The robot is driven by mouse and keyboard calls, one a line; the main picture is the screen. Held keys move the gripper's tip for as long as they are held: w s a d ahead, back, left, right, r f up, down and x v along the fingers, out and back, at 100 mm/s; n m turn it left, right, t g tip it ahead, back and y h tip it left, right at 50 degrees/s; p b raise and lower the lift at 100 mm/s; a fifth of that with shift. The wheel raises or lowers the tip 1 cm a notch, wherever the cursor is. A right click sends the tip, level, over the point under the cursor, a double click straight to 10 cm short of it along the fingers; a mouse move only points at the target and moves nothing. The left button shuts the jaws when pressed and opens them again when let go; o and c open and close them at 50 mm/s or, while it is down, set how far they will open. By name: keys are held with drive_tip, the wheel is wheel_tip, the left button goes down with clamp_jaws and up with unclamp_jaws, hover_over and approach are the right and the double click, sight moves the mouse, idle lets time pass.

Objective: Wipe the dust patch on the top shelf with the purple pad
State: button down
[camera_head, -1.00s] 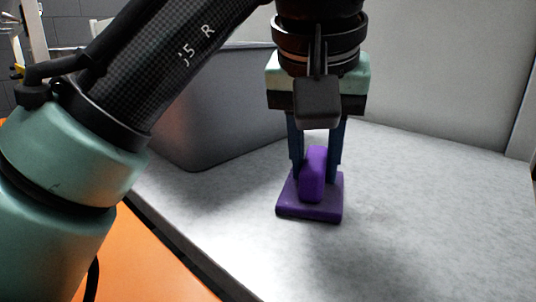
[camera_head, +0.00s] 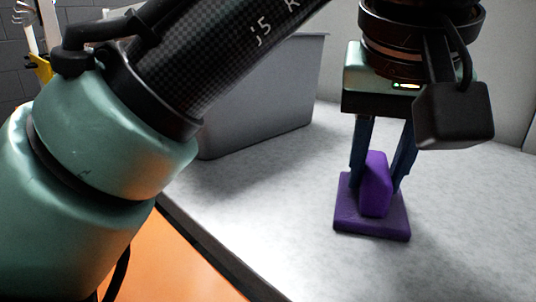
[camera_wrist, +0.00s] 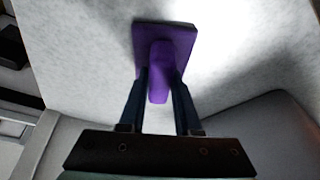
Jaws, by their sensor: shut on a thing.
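The purple pad (camera_head: 372,218) has a flat square base with an upright block handle. My gripper (camera_head: 380,180) is shut on the handle, one dark blue finger on each side. The pad's base is at or just above the light grey speckled shelf (camera_head: 285,215); I cannot tell whether it touches. In the wrist view the pad (camera_wrist: 166,45) lies beyond the fingertips of my gripper (camera_wrist: 159,85), with a shadow beside it. I cannot make out a distinct dust patch; the shelf shows only mottling, shadow and a bright glare.
A grey bin (camera_head: 265,95) stands on the shelf behind and left of the pad; it also shows in the wrist view (camera_wrist: 265,125). A pale wall closes the back. The shelf's front edge runs diagonally above an orange surface (camera_head: 185,260). The shelf around the pad is clear.

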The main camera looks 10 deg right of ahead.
drive_tip(key=shift+s+d, duration=0.5)
drive_tip(key=shift+s, duration=0.25)
drive_tip(key=shift+s+d, duration=0.55)
drive_tip(key=shift+s, duration=0.25)
drive_tip(key=shift+s+d, duration=0.5)
drive_tip(key=shift+s, duration=0.25)
drive_tip(key=shift+w+a+r, duration=0.1)
drive_tip(key=shift+w, duration=0.1)
drive_tip(key=shift+w+a, duration=0.6)
drive_tip(key=shift+w, duration=0.3)
drive_tip(key=shift+w+a, duration=0.65)
drive_tip(key=shift+w, duration=0.2)
drive_tip(key=shift+w+a, duration=0.6)
drive_tip(key=shift+w, duration=0.3)
drive_tip(key=shift+w+a, duration=0.5)
drive_tip(key=shift+w, duration=0.3)
drive_tip(key=shift+w+a, duration=0.5)
drive_tip(key=shift+w, duration=0.3)
drive_tip(key=shift+w+a+f, duration=0.1)
drive_tip(key=shift+w+a, duration=0.3)
drive_tip(key=shift+w, duration=0.2)
drive_tip(key=shift+w+a+f, duration=0.1)
drive_tip(key=shift+w+a, duration=0.3)
drive_tip(key=shift+w, duration=0.15)
wheel_tip(320, 180, up, 6)
